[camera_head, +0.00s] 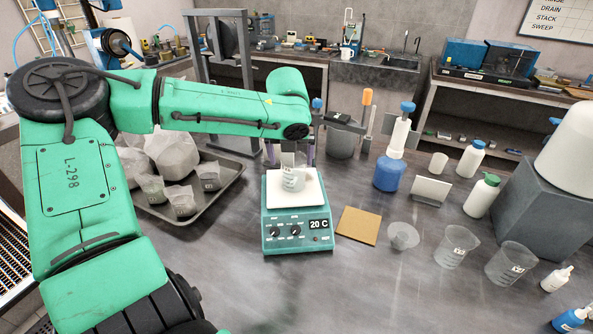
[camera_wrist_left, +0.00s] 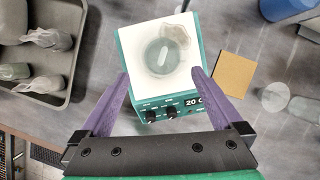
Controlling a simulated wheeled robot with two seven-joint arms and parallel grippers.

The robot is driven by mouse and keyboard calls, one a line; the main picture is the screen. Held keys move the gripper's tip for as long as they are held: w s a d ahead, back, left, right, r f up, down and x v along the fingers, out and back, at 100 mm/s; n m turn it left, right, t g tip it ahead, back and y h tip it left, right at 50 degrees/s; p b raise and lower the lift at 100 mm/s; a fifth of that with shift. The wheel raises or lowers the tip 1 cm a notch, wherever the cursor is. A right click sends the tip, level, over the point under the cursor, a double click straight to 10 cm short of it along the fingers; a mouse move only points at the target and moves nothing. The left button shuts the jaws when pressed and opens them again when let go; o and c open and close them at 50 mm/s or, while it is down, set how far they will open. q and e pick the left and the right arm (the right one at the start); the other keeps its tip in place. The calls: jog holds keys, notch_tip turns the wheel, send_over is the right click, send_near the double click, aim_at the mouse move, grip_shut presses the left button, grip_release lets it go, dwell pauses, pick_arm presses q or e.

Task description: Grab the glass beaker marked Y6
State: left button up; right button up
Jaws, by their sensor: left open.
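A clear glass beaker (camera_head: 293,180) stands upright on the white top of a teal hotplate (camera_head: 297,243) that reads 20 C. Its mark is too small to read for sure. In the left wrist view I look down into the beaker (camera_wrist_left: 166,54), with a white stir bar at its bottom. My left gripper (camera_head: 296,158) is at the beaker's upper part; its purple fingers are spread. In the left wrist view the open gripper (camera_wrist_left: 160,76) has its fingertips apart, with nothing held between them. Two more marked beakers (camera_head: 455,247) (camera_head: 511,264) stand at the right. My right gripper is out of view.
A grey tray (camera_head: 222,186) with several bagged or cup-like items lies left of the hotplate. A tan square pad (camera_head: 357,226) and a small clear dish (camera_head: 403,237) lie to its right. A blue-based bottle (camera_head: 389,175) and white bottles (camera_head: 471,159) stand behind. The front table is clear.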

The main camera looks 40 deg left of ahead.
aim_at(293, 173)
pick_arm(q)
jog(key=x, duration=0.3)
jog(key=shift+w+a+f, duration=0.1)
jog(key=shift+f, duration=0.15)
jog(key=p+x, duration=0.1)
jog(key=x, duration=0.4)
jog(key=shift+w+f, duration=0.2)
jog(key=shift+w, duration=0.1)
jog(key=shift+f, duration=0.15)
jog(key=shift+c, duration=0.6)
jog(key=c, duration=1.3)
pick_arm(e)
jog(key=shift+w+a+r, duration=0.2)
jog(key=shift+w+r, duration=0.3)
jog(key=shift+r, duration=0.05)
